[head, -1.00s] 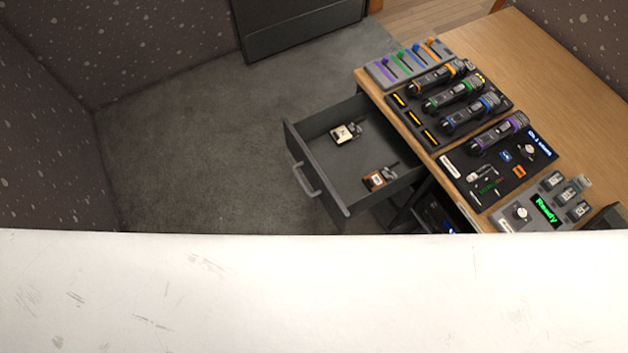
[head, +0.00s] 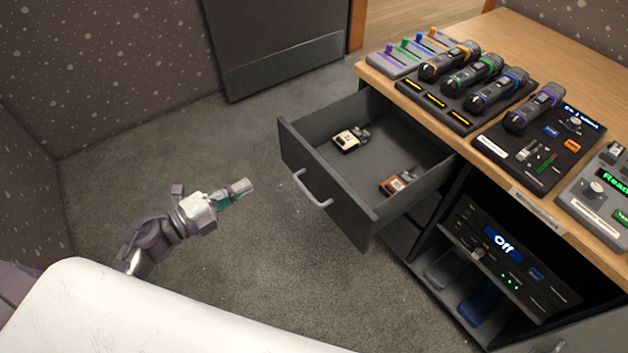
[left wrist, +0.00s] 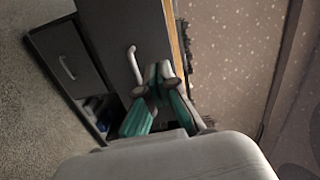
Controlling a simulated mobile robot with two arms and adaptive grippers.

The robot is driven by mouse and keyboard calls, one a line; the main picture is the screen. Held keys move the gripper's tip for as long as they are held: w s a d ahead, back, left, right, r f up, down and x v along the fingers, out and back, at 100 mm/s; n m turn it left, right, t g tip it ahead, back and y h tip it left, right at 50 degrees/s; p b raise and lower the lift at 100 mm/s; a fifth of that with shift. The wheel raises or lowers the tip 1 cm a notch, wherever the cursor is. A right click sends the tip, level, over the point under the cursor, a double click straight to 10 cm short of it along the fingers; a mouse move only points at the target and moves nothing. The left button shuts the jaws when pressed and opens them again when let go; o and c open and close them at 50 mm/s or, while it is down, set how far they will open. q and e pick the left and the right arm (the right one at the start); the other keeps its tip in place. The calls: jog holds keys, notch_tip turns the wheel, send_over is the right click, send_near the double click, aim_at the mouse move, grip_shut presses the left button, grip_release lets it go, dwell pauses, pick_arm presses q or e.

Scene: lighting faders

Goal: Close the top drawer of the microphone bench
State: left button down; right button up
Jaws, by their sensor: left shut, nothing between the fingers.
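The top drawer (head: 328,190) of the microphone bench (head: 540,60) is pulled well out, with a silver bar handle (head: 312,188) on its dark front. Inside lie a cream-coloured device (head: 350,139) and an orange-brown device (head: 396,183). My left gripper (head: 246,187) is shut and empty, to the left of the drawer front and apart from it in the head view. In the left wrist view, my left gripper's teal-padded fingers (left wrist: 158,84) point toward a dark drawer front (left wrist: 112,40) with a handle (left wrist: 134,66). My right gripper is not in view.
Several microphones (head: 494,93) and small faders (head: 406,50) sit on the wooden top. Open carpet (head: 200,130) lies left of the drawer. My white base fills the lower left.

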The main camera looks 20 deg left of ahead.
pick_arm(q)
jog(key=m, duration=0.1)
send_near(308, 155)
jog(key=x, duration=0.7)
jog(key=shift+w+d, duration=0.1)
jog(key=shift+w, duration=0.1)
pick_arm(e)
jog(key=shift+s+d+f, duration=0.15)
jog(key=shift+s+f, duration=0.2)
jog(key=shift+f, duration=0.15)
